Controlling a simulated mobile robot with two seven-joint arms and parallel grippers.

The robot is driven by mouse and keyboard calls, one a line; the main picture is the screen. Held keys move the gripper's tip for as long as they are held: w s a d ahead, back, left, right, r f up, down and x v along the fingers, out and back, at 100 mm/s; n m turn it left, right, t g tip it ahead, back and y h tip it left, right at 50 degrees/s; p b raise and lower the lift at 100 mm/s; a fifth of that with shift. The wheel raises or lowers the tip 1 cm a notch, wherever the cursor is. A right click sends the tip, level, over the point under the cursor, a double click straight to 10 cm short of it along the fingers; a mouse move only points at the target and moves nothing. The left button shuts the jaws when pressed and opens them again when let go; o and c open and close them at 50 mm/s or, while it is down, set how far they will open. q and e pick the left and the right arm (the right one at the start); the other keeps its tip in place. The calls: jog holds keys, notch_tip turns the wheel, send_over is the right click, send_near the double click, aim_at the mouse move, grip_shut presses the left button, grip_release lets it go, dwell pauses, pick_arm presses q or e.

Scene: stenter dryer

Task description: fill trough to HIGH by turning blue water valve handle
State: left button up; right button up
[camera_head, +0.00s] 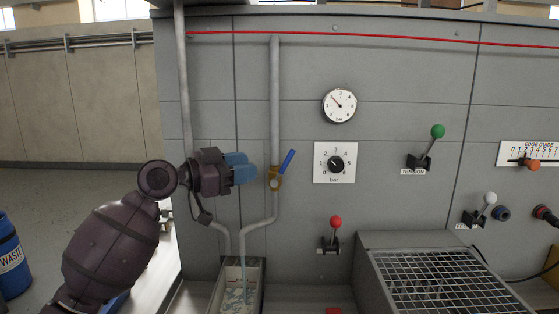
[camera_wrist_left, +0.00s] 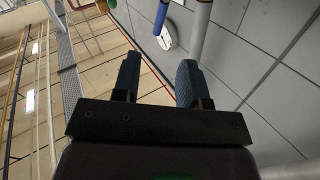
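The blue valve handle (camera_head: 287,162) sticks up and to the right from a brass valve (camera_head: 275,178) on a vertical grey pipe. In the left wrist view the blue handle (camera_wrist_left: 161,16) shows at the top, beyond the fingertips. My left gripper (camera_head: 243,170) is just left of the valve, apart from the handle. In the wrist view its two blue fingers (camera_wrist_left: 157,78) are spread with nothing between them. The trough (camera_head: 225,290) stands below the pipe, with a thin stream falling into it and some pale blue water inside. No level mark is readable. My right gripper is out of view.
A round gauge (camera_head: 339,106) and a dial (camera_head: 335,163) are on the grey panel right of the valve. A red-knobbed lever (camera_head: 335,223) and a green-knobbed lever (camera_head: 437,132) stick out. A metal grating (camera_head: 440,280) is at lower right, a blue waste barrel (camera_head: 12,258) at left.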

aim_at(288, 160)
pick_arm(q)
jog(key=p+x, duration=0.1)
jog(key=x, duration=0.9)
jog(key=shift+r, duration=0.1)
jog(key=shift+w+d, duration=0.2)
jog(key=shift+d, duration=0.2)
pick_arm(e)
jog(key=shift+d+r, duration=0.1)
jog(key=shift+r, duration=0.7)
pick_arm(q)
jog(key=shift+c, duration=0.7)
grip_shut()
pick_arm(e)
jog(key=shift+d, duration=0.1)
